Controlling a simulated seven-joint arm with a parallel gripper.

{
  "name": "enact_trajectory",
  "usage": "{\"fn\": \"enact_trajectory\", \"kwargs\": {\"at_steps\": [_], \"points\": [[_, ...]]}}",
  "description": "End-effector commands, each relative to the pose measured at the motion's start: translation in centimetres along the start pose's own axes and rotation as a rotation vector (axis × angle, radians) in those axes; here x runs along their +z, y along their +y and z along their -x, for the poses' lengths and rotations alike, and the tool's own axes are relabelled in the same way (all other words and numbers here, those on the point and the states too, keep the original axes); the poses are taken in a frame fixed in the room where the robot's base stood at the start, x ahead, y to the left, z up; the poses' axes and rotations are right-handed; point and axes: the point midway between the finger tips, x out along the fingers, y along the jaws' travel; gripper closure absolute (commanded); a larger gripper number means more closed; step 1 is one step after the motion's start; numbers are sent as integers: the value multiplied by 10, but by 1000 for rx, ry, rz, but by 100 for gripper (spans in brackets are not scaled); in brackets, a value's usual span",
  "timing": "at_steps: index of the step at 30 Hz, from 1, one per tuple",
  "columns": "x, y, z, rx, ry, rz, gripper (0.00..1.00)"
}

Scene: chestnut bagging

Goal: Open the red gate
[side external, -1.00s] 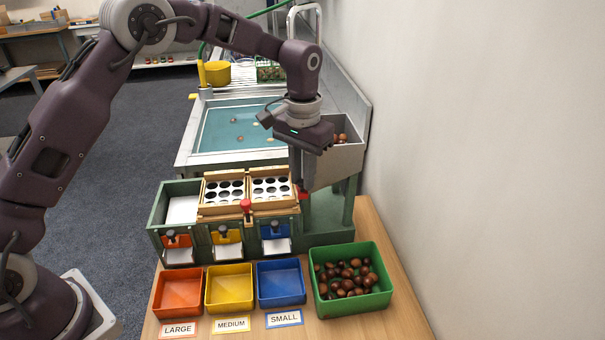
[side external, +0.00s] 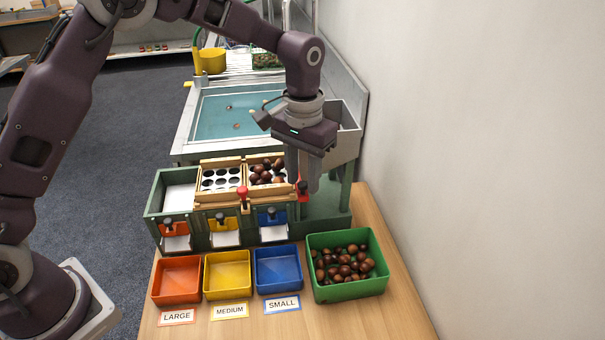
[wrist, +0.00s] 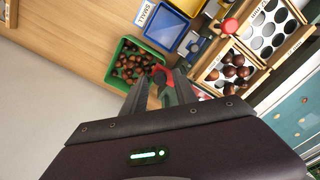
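The red gate's handle (wrist: 160,72) shows between my fingertips in the wrist view. In the side view a bit of the red gate (side external: 303,186) shows at my gripper's tips, beside the right sieve tray; the rest of the gate is hidden behind the fingers. Several chestnuts (side external: 265,172) lie heaped in the right sieve tray (side external: 288,188), in front of the metal hopper (side external: 345,148).
A second red knob (side external: 242,192) stands between the two sieve trays. The left sieve tray (side external: 220,180) is empty. Orange (side external: 177,280), yellow (side external: 228,275) and blue (side external: 278,270) bins are empty. A green crate (side external: 347,290) holds many chestnuts. A wall rises at the right.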

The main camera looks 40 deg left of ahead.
Motion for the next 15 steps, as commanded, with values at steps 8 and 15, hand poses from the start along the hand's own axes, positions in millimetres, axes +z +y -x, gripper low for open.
{"fn": "enact_trajectory", "kwargs": {"at_steps": [8,15], "points": [[0,0,-1,-1,-2,0,59],[-1,0,35,0,4,-1,59]]}}
